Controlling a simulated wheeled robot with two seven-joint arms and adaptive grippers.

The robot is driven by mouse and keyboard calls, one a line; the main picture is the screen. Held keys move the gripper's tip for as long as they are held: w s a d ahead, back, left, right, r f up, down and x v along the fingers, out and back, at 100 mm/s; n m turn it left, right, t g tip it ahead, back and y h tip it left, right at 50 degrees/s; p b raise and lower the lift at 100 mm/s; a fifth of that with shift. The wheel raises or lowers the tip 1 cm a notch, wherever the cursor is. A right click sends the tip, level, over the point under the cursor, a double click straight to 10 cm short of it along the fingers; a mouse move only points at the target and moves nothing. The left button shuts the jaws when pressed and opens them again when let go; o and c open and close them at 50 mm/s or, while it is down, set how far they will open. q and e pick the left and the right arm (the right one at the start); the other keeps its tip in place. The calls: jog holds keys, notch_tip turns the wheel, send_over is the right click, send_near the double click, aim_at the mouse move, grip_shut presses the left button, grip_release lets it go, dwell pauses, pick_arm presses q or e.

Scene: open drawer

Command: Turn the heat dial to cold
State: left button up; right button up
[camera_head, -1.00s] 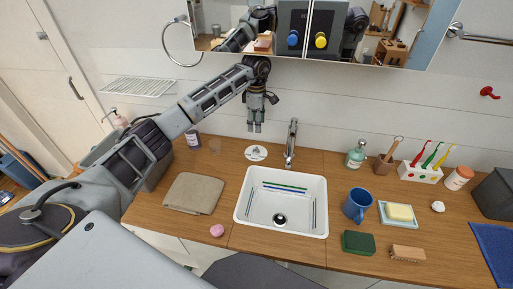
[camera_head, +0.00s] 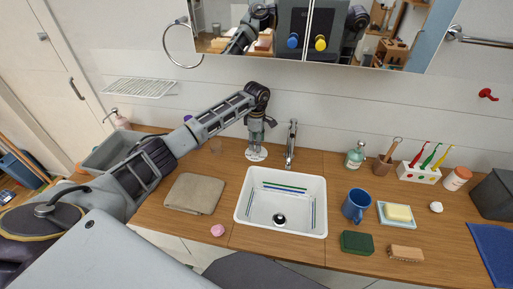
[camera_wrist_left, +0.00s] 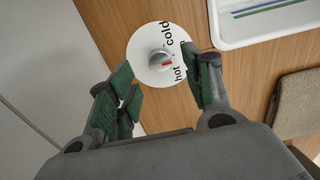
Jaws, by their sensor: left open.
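The heat dial (camera_head: 256,155) is a white disc on the wooden counter, left of the tap. In the left wrist view the disc (camera_wrist_left: 140,58) carries the words "cold" and "hot" and a small grey knob (camera_wrist_left: 159,57) with a red mark. The red mark points toward the lettered side, nearer "hot" than "cold". My left gripper (camera_head: 256,146) points down over the dial. In the wrist view its green-padded fingers (camera_wrist_left: 162,88) are open and empty, one to each side below the knob. I cannot tell their exact height above it. My right gripper is not in view.
The metal tap (camera_head: 291,142) stands close to the right of the gripper, with the white sink (camera_head: 240,212) in front. A folded cloth (camera_head: 194,194) lies left of the sink. The mirror cabinet (camera_head: 360,58) hangs above. A blue mug (camera_head: 356,205) stands to the right.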

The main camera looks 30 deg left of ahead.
pick_arm(q)
notch_tip(320, 180, down, 3)
jog(key=shift+f, duration=0.6)
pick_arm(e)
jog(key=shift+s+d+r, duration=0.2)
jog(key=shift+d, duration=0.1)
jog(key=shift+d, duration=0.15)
pick_arm(q)
jog(key=c, duration=1)
jog(key=shift+c, duration=0.2)
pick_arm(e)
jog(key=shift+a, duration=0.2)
